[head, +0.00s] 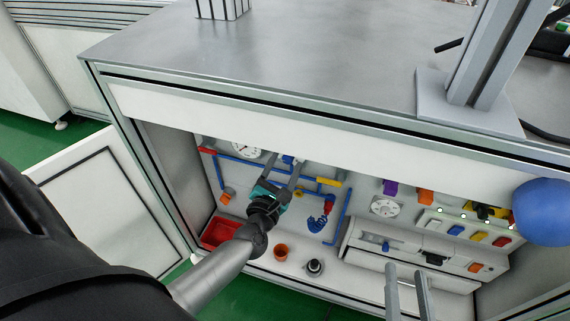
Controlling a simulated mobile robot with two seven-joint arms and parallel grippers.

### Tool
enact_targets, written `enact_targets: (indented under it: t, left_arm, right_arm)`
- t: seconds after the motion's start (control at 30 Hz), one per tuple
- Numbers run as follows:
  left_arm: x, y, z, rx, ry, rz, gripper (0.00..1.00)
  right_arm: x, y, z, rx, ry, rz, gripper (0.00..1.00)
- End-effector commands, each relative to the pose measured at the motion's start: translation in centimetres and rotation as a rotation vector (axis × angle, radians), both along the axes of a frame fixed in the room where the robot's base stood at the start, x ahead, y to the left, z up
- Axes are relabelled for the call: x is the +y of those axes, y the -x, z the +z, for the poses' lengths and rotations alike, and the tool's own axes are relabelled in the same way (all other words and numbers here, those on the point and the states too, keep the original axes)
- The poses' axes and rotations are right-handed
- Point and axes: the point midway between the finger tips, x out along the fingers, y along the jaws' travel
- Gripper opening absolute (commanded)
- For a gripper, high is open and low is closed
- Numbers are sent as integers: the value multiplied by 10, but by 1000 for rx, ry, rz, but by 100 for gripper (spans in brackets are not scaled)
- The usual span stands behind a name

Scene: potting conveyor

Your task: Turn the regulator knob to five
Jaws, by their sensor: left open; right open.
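A small blue knob-like part (288,159) sits at the blue pipework inside the open cabinet, partly hidden by my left gripper. My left gripper (283,164) is open, with its fingers reaching up to either side of that part; I cannot tell whether they touch it. A round white gauge (245,149) is just left of it, partly cut by the cabinet's top edge. A white dial with markings (385,207) is on the back panel further right. I cannot read a setting on either, nor tell which is the regulator knob. My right gripper (406,270) is open and empty before the lower drawers.
Blue pipes with a red handle (207,150) and a yellow handle (329,182) surround the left gripper. A red bin (219,232), orange cup (281,253) and black-and-white item (315,267) stand on the cabinet floor. A blue ball (543,211) is at right. The worktop (300,50) overhangs.

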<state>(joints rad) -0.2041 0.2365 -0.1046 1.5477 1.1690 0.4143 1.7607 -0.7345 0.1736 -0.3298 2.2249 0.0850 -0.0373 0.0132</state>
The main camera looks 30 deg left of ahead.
Motion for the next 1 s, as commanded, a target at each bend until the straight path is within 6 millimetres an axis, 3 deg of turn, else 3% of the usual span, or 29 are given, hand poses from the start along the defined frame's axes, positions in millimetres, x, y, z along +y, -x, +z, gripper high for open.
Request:
enact_targets:
  t: [0.07, 0.6, 1.0]
  left_arm:
    - [0, 0, 0, 0, 0, 0, 61]
    - [0, 0, 0, 0, 0, 0, 0]
    - [-1, 0, 0, 4, -14, -1, 0]
  right_arm:
    - [0, 0, 0, 1, 0, 0, 50]
    - [0, 0, 0, 2, 1, 0, 50]
    - [0, 0, -1, 7, 4, 1, 50]
